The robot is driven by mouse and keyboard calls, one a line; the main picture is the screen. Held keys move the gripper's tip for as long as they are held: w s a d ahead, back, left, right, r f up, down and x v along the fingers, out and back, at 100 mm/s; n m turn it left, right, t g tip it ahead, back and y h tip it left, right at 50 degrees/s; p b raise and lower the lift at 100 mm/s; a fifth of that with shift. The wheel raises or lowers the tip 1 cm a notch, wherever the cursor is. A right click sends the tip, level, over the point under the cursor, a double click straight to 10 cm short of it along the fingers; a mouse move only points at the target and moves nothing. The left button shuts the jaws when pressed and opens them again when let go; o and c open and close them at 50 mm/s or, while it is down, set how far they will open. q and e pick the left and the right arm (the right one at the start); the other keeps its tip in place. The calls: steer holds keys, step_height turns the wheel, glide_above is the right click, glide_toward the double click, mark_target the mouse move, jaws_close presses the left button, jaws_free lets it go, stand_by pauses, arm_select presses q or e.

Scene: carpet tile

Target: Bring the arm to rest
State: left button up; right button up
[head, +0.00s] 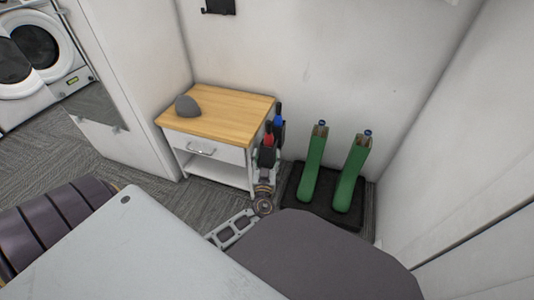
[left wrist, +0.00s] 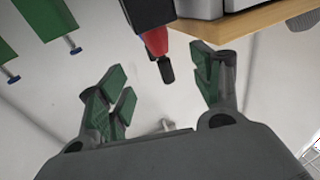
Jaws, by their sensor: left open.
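My left gripper (head: 266,158) is at the right side of the small cabinet, low in front of the wall. In the left wrist view my left gripper (left wrist: 163,82) has its green-padded fingers spread wide, with nothing held between them. A red-and-black item (left wrist: 154,40) shows between and beyond the fingers, apart from them; in the head view its red part (head: 268,140) is just above the gripper. A blue-topped item (head: 278,121) stands beside it. My right gripper is in neither view.
The white cabinet (head: 213,153) has a wooden top (head: 228,115) bearing a grey dome (head: 187,106). Two green boot-like pieces (head: 313,170) (head: 351,178) stand on a black mat (head: 325,208) to the right. White walls enclose the corner. A washing machine (head: 35,48) is far left.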

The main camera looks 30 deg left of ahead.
arm_select(q)
steer(key=shift+s+d, duration=0.1)
steer(key=shift+s, duration=0.05)
stand_by(0.6)
steer(key=s+f+g+h, duration=0.1)
steer(key=s+f+g, duration=0.3)
steer(key=s+g, duration=0.6)
steer(key=s+d+r+m+g+h+p, duration=0.1)
steer(key=s+d+r+m+g+h, duration=0.1)
steer(key=s+d+m+h, duration=0.5)
steer(key=s+d+h, duration=0.1)
steer(key=s+d, duration=0.4)
steer(key=shift+m+g, duration=0.4)
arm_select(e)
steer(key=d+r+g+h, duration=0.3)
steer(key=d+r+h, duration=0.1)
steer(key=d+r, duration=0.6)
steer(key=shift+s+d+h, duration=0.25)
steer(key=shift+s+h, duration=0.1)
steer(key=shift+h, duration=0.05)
arm_select(q)
steer(key=shift+w+f+p, duration=0.2)
steer(key=shift+w+p, duration=0.1)
steer(key=shift+p, duration=0.45)
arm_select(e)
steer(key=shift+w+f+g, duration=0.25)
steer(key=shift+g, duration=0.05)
